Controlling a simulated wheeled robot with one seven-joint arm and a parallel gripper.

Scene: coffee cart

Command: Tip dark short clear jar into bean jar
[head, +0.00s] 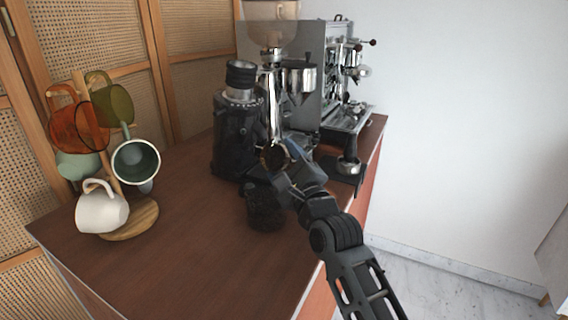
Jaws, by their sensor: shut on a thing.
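A short dark jar (264,209), with a grainy dark look, is at the middle of the wooden counter, close below and left of my gripper (262,184). My gripper comes in from the lower right and is shut on this jar; the fingers are dark and hard to tell apart from it. I cannot tell whether the jar's base touches the counter, and its opening does not show clearly. I cannot pick out a separate bean jar with certainty; my gripper hides part of the counter behind it.
A black grinder (233,140) stands just behind, beside a chrome grinder (273,100) with a clear hopper (271,30). An espresso machine (340,90) is at the back right. A mug tree (125,218) with several mugs stands left. The front counter (200,260) is clear.

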